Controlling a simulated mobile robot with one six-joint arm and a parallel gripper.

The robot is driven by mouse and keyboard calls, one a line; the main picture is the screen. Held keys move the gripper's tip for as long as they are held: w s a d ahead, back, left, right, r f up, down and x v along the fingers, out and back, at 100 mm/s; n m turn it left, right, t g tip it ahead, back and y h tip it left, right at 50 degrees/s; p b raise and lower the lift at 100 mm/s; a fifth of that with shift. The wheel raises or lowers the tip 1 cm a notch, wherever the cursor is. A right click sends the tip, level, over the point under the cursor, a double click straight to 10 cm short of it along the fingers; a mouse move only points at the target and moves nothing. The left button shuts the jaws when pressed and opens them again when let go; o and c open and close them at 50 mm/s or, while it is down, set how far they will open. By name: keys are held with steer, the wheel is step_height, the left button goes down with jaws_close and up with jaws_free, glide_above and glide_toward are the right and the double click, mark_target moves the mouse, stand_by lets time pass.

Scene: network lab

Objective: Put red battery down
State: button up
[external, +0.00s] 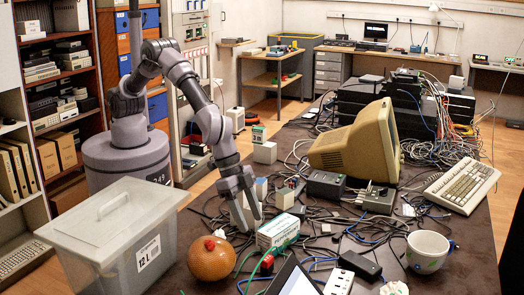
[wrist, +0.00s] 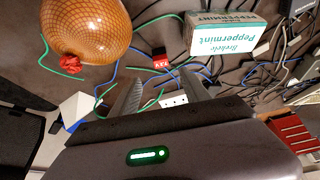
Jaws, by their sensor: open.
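The red battery (external: 267,262) lies on the dark table among cables, in front of the peppermint box. In the wrist view it is a small red and black block (wrist: 160,61) with white lettering, just beyond the fingertips. My gripper (external: 246,222) is low over the table, pointing down, behind and left of the peppermint box. In the wrist view its two fingers (wrist: 162,80) are spread with nothing held between them. The battery appears apart from both fingers.
An orange balloon (external: 212,258) and peppermint box (external: 277,232) flank the battery. A lidded grey bin (external: 112,235) stands left. A white power strip (external: 339,281), mug (external: 428,251) and beige monitor (external: 355,142) are to the right. Cables cover much of the table (external: 470,240).

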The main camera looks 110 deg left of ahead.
steer(key=s+a+r, duration=0.3)
steer(key=a+r, duration=0.1)
steer(key=r, duration=0.3)
steer(key=s+a+r, duration=0.3)
steer(key=a+r, duration=0.1)
steer(key=r, duration=0.4)
steer(key=s+a+r, duration=0.3)
steer(key=s+a, duration=0.1)
steer(key=s, duration=0.2)
steer(key=s+a+r+m+y, duration=0.1)
steer(key=s+a+r, duration=0.3)
steer(key=s, duration=0.3)
steer(key=s+a+r+m+t, duration=0.1)
steer(key=s+a+r, duration=0.3)
steer(key=s+a, duration=0.2)
steer(key=shift+s+y, duration=0.4)
steer(key=shift+s, duration=0.2)
steer(key=shift+o, duration=0.5)
steer(key=s+a+f, duration=0.1)
steer(key=s+a, duration=0.3)
steer(key=s, duration=0.7)
steer(key=shift+s+f+m+y, duration=0.25)
steer(key=shift+f+m+y, duration=0.15)
steer(key=shift+s+a+f, duration=0.1)
steer(key=shift+f, duration=0.1)
